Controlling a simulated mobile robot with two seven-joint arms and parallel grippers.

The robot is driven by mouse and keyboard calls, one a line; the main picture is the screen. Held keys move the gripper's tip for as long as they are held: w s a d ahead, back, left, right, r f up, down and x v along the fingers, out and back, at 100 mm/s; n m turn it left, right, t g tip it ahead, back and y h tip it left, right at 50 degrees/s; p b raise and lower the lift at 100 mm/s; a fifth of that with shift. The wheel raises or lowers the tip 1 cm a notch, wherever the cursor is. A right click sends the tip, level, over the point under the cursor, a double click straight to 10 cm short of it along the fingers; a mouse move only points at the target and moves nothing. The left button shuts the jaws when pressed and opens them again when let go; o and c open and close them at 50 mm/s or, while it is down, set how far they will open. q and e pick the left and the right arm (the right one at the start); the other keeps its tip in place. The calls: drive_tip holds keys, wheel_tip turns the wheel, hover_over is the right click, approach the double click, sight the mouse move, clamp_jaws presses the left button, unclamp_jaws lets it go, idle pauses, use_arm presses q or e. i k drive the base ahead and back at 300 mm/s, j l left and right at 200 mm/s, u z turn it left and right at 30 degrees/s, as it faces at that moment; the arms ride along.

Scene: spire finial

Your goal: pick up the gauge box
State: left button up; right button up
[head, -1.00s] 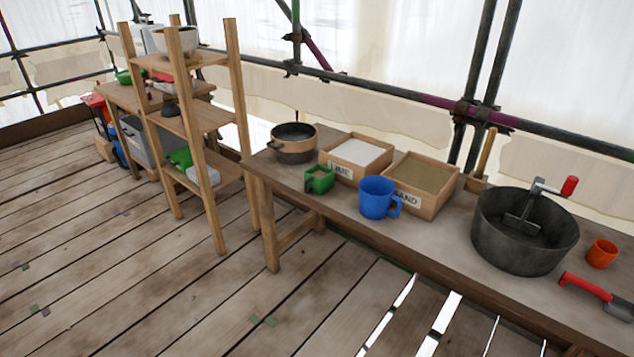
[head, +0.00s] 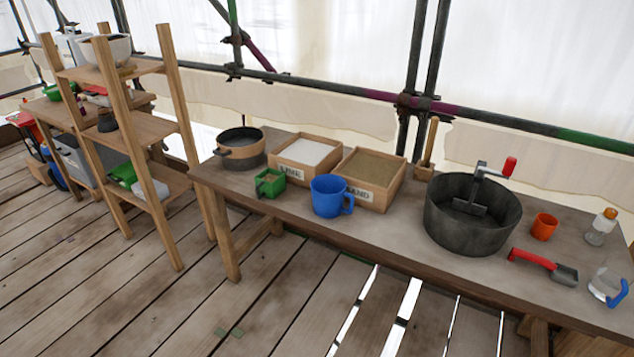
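The gauge box appears to be the small green open-topped box (head: 270,184) with a short handle. It stands upright on the workbench (head: 400,232) near its left front edge. It is in front of the box labelled LIME (head: 306,160) and left of the blue mug (head: 329,198), with a small gap to the mug. Nothing covers it. Neither of my grippers shows in the head view.
A wooden shelf (head: 170,130) stands left.

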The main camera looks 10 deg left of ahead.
sight(271, 184)
drive_tip(key=i+j+z, duration=0.15)
drive_tip(key=j+z, duration=0.2)
drive_tip(key=i+j+z, duration=0.1)
drive_tip(key=j+z, duration=0.3)
drive_tip(key=i+j+z, duration=0.15)
drive_tip(key=j, duration=0.3)
drive_tip(key=j+z, duration=0.2)
drive_tip(key=j, duration=0.2)
drive_tip(key=j+z, duration=0.25)
drive_tip(key=j, duration=3.35)
drive_tip(key=k, duration=0.05)
